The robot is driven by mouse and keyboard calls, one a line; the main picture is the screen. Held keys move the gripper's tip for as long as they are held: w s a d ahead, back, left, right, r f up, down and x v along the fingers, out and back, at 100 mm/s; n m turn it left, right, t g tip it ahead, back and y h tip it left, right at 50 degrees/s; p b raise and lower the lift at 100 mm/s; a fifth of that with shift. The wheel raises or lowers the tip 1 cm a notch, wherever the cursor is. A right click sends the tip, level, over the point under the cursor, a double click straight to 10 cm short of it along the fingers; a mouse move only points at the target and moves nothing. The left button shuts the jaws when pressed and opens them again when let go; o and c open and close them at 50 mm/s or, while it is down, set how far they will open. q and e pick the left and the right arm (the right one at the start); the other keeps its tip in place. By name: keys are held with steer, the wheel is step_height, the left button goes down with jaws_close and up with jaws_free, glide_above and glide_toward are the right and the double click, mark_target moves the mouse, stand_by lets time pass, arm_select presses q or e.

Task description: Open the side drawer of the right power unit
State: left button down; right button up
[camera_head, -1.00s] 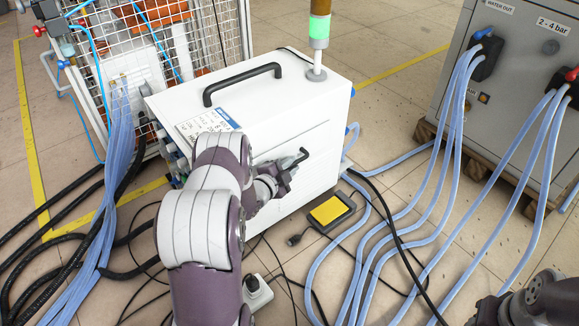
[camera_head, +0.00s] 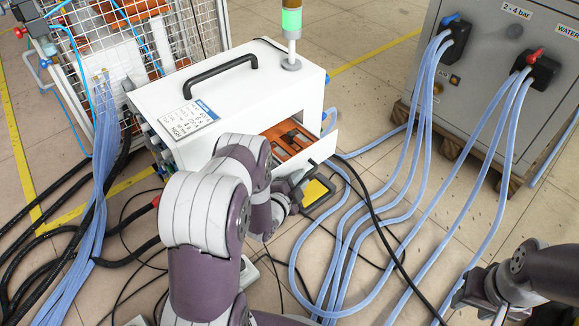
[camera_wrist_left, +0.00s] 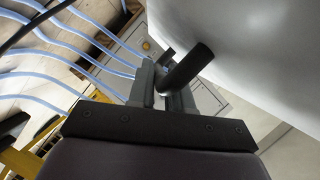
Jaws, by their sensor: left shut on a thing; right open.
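The white power unit (camera_head: 215,105) stands on the floor with a black carry handle on top. Its side drawer (camera_head: 318,150) is pulled out, and its orange interior (camera_head: 285,138) with dark parts shows in the head view. My left gripper (camera_head: 300,178) is at the drawer front, shut on the black drawer handle (camera_wrist_left: 188,65). In the left wrist view the fingers (camera_wrist_left: 167,88) close around that handle, with the pale drawer face beside it. My arm hides part of the unit's front side. My right gripper (camera_head: 475,298) is open and empty at the lower right, away from the unit.
Blue hoses (camera_head: 345,240) and black cables run across the floor. A grey cabinet (camera_head: 495,70) stands on a pallet at the right, and a wire cage (camera_head: 120,50) stands behind left.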

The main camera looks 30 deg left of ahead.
arm_select(q)
steer(key=shift+s+d, duration=0.3)
steer(key=shift+d, duration=0.4)
steer(key=c, duration=1.1)
jaws_free()
steer(key=p+v, duration=0.6)
steer(key=v, duration=0.6)
steer(key=shift+s, duration=0.35)
